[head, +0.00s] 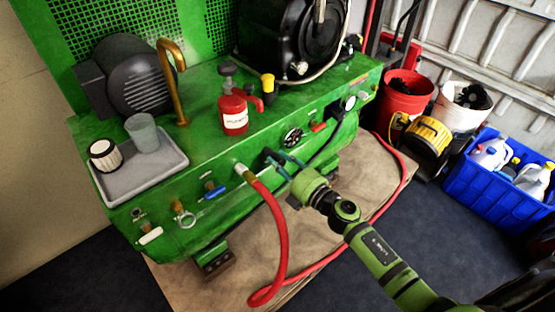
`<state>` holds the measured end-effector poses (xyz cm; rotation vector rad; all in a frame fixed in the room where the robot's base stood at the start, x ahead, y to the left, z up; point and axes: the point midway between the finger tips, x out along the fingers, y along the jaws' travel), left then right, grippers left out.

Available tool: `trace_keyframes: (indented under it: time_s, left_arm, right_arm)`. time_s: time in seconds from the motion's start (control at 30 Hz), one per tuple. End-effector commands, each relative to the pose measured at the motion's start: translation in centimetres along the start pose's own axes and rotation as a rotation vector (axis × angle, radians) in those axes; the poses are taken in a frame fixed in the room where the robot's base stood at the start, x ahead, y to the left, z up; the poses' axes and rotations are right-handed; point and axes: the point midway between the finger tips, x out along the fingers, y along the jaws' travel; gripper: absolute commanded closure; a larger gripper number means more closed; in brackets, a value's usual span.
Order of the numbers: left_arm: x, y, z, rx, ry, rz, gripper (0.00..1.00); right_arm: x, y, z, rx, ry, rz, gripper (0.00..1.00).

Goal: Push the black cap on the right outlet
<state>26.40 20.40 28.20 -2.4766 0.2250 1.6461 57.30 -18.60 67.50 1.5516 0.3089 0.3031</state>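My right gripper (278,160) reaches in from the lower right, with its dark fingers pointing at the front face of the green machine (225,150). The fingers show a little apart, close to the panel. I cannot make out a black cap between them, and the fingers hide the panel just behind. A brass fitting with a red hose (272,205) is left of the gripper. Further left are a blue-handled valve (213,189) and brass fittings (183,215). I cannot tell for certain which port is the right outlet. My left gripper is not in view.
A grey tray (118,194) holds a filter and a clear cup. A red bottle (234,115) stands on the machine. The red hose loops over the floor board. A red bucket (405,95), yellow reel (428,136) and blue crate (487,185) stand right.

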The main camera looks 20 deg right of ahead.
Motion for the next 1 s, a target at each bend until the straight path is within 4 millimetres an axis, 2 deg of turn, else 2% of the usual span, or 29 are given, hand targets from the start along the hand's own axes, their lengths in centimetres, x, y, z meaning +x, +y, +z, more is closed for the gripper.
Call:
trace_keyframes:
  time_s: [0.27,1.0]
  left_arm:
    - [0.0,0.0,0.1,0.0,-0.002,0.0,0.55]
    - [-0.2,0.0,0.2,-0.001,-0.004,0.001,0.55]
  right_arm:
    - [-0.1,0.0,0.0,0.0,0.0,0.001,1.0]
    - [-3.1,0.0,0.0,0.0,0.0,0.0,1.0]
